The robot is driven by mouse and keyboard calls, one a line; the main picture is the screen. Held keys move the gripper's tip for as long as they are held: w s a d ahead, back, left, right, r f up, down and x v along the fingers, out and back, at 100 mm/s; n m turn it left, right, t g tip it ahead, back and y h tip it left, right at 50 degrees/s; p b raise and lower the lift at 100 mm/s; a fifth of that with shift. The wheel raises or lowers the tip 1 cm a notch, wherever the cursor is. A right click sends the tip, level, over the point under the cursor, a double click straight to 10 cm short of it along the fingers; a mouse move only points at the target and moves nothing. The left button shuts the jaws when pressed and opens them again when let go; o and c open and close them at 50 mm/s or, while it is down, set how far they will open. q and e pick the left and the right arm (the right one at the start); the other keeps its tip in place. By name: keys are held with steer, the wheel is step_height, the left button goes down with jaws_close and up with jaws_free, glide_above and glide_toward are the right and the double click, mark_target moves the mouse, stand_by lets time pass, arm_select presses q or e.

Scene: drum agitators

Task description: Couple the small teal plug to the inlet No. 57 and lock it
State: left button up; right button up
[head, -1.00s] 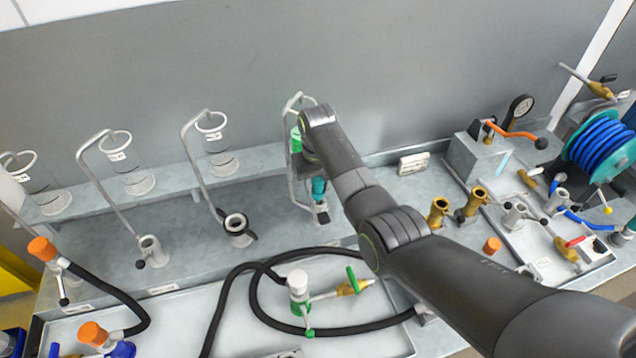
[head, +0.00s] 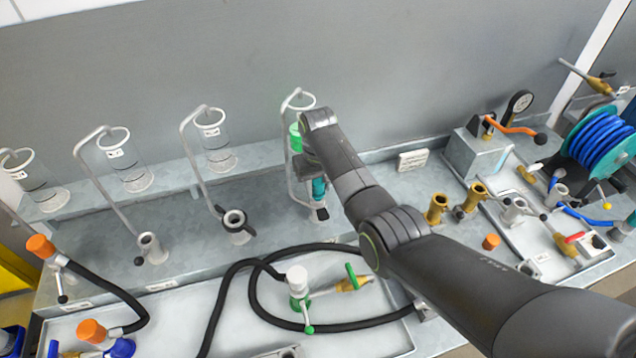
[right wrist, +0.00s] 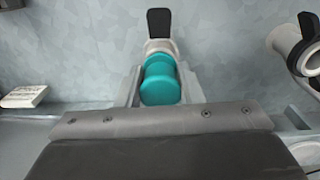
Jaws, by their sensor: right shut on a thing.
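The small teal plug (head: 319,188) is upright below my right gripper (head: 314,178). In the right wrist view the teal plug (right wrist: 160,82) stands between the two grey fingers of my right gripper (right wrist: 161,92), which is shut on it. The plug sits at the mouth of a pale grey inlet (right wrist: 158,46) with a black lever (right wrist: 159,22) pointing away from the plug. In the head view this black lever (head: 321,213) shows just below the plug. I cannot read a number on this inlet or tell how deep the plug sits. My left gripper is not in view.
A glass cylinder with green (head: 296,138) in a bent-tube frame is close behind my gripper. A black hose (head: 262,290) and white-capped green valve (head: 298,285) lie in front.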

steer(key=shift+f, duration=0.35)
steer(key=shift+f+b, duration=0.35)
steer(key=shift+f, duration=0.05)
stand_by(0.5)
steer(key=shift+s+f, duration=0.15)
steer(key=shift+f, duration=0.1)
stand_by(0.3)
steer(key=o, duration=1)
steer(key=shift+d, duration=0.1)
steer(key=shift+o, duration=0.2)
steer(key=shift+r, duration=0.2)
